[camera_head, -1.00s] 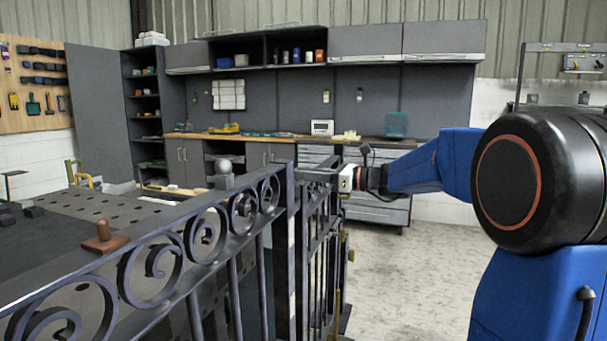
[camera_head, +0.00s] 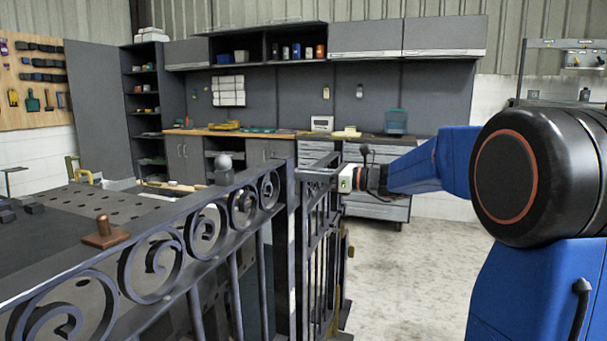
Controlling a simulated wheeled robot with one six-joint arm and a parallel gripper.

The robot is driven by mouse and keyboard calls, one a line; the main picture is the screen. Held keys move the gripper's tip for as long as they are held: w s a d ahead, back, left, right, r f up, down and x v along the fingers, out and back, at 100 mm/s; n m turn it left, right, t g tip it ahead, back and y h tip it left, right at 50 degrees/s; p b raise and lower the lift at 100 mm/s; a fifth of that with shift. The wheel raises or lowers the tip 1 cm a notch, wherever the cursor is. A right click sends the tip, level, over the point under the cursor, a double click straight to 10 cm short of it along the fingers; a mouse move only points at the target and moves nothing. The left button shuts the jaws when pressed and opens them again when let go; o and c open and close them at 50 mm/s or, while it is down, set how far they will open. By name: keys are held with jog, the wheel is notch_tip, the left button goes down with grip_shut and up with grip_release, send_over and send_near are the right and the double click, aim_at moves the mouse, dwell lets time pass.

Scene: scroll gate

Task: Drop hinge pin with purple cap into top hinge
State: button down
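A dark scrollwork gate (camera_head: 160,258) runs from the lower left to a post (camera_head: 291,245) near the middle of the head view. A second barred gate section (camera_head: 320,262) stands just right of that post, with brass-coloured fittings low on its right side. My gripper (camera_head: 318,172) is at the top of this section, beside the post, reaching in from the right. Its fingers are small and blend with the dark metal, so I cannot tell whether they are open or shut. I see no purple cap or hinge pin. The top hinge cannot be made out clearly.
A dark perforated table (camera_head: 115,201) lies behind the gate at left, with a copper-brown knobbed piece (camera_head: 104,234) seen above the top rail. A grey ball (camera_head: 224,161) shows behind the gate. Cabinets and drawers (camera_head: 377,207) line the back wall. Concrete floor at right is clear.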

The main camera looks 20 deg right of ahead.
jog(key=shift+f, duration=0.3)
jog(key=c, duration=1.5)
grip_release()
jog(key=v, duration=1.7)
jog(key=shift+s+d, duration=0.15)
